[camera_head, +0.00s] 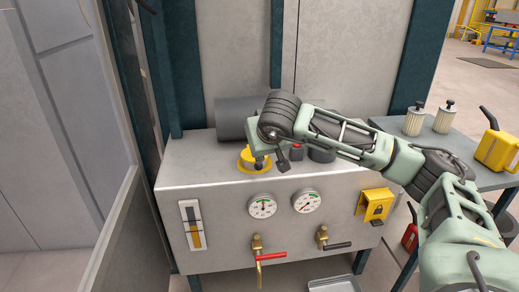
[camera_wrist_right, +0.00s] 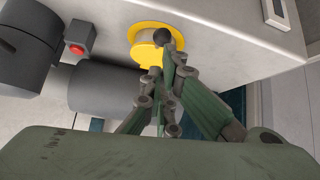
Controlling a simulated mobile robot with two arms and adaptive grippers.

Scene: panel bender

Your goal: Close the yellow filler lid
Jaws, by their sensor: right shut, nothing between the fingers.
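The yellow filler lid (camera_head: 246,156) is on top of the grey metal tank, near its back left, with a yellow round rim around its base. In the right wrist view the yellow filler (camera_wrist_right: 147,52) shows as a raised round part inside a wider flange. My right gripper (camera_head: 260,158) is right at it, reaching down from above; it is shut and empty. In the wrist view its fingertips (camera_wrist_right: 166,44) overlap the filler's edge; I cannot tell whether they touch. The gripper hides part of the lid, so its exact angle is unclear. My left gripper is not in view.
A dark cylindrical motor (camera_head: 231,118) lies behind the filler. A box with a red button (camera_wrist_right: 76,48) stands beside it. Gauges (camera_head: 262,206), a red-handled valve (camera_head: 270,256) and a yellow padlock box (camera_head: 376,205) are on the tank's front. A side table holds canisters (camera_head: 414,120).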

